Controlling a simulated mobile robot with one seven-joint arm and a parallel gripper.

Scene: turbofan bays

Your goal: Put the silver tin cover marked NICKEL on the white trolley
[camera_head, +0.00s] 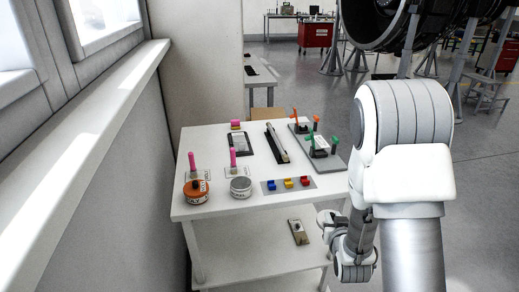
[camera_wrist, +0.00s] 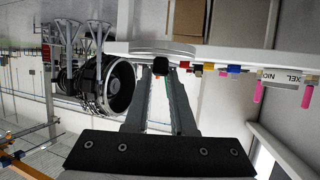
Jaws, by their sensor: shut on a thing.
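The white trolley (camera_head: 270,217) stands ahead in the head view. On its top front left is a round silver tin (camera_head: 241,188); I see no knob on it. My gripper (camera_wrist: 160,72) is shut on the dark knob of a pale, round, flat cover (camera_wrist: 150,48) in the wrist view. The cover's marking cannot be read there. In the head view my wrist is just right of the trolley's front right corner, below its top; the fingertips and cover are not clear there.
An orange tin (camera_head: 196,194) with a dark knob stands left of the silver tin. Pink pegs (camera_head: 192,162), a mat with coloured blocks (camera_head: 288,184), and a rack with green and orange handles (camera_head: 318,148) also occupy the top. The lower shelf (camera_head: 255,245) is mostly clear. A wall is left.

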